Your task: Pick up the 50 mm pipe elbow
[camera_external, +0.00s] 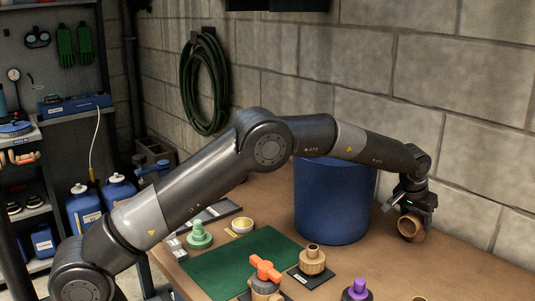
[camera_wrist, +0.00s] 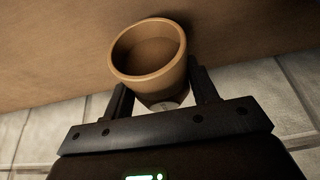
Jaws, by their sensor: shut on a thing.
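The pipe elbow (camera_external: 411,229) is tan-brown, with a round open mouth, at the right end of the bench near the block wall. My gripper (camera_external: 413,207) points down and is shut on it. In the wrist view the elbow (camera_wrist: 150,48) sits between the two dark fingers of my gripper (camera_wrist: 158,80), its wide mouth facing the camera. The fingers hide part of its sides. I cannot tell whether it touches the bench top or hangs just above it.
A blue bucket (camera_external: 325,205) stands left of my gripper, under my arm. A green mat (camera_external: 222,268), an orange-handled valve (camera_external: 265,275), a tan fitting (camera_external: 312,260), a purple-topped fitting (camera_external: 356,290) and a green fitting (camera_external: 199,237) lie nearer.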

